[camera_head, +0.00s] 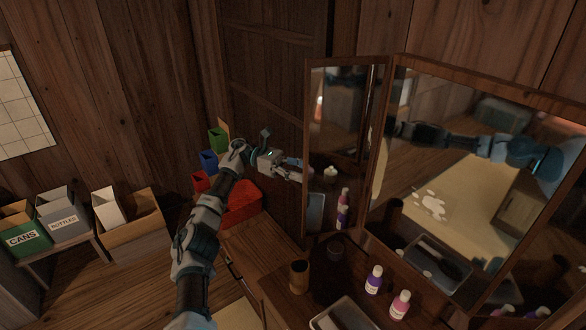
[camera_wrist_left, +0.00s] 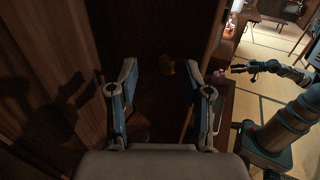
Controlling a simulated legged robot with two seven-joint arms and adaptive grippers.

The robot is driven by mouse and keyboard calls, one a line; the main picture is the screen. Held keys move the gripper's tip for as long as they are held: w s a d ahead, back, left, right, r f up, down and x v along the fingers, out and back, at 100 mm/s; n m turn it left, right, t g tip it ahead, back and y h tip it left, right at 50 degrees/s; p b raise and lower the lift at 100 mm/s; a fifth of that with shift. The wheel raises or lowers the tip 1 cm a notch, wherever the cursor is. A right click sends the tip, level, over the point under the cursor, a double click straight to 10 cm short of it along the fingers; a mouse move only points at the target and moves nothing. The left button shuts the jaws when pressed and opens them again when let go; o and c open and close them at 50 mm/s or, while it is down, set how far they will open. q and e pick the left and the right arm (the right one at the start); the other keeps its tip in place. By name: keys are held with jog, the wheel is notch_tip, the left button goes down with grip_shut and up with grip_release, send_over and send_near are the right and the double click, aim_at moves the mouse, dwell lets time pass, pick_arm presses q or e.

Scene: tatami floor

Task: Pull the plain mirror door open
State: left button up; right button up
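The mirror door (camera_head: 345,150) is a tall, narrow wood-framed panel at the left of the vanity. It stands angled out from the large fixed mirror (camera_head: 500,130), and its glass reflects bottles. My left gripper (camera_head: 298,172) is beside the door's left, outer edge, at mid height. In the left wrist view my left gripper (camera_wrist_left: 165,78) has its two fingers spread apart, with a dark wooden surface behind the gap. I cannot tell whether a finger touches the door. My right gripper is not directly in view; an arm shows only as a reflection in the large mirror.
The vanity top holds a purple bottle (camera_head: 374,280), a pink bottle (camera_head: 400,304), a brown cup (camera_head: 299,276) and a tray (camera_head: 345,314). Red, blue and green bins (camera_head: 240,205) stand behind my left arm. Labelled boxes (camera_head: 22,240) sit at the far left.

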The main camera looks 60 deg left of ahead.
pick_arm(q)
jog(key=shift+v, duration=2.6)
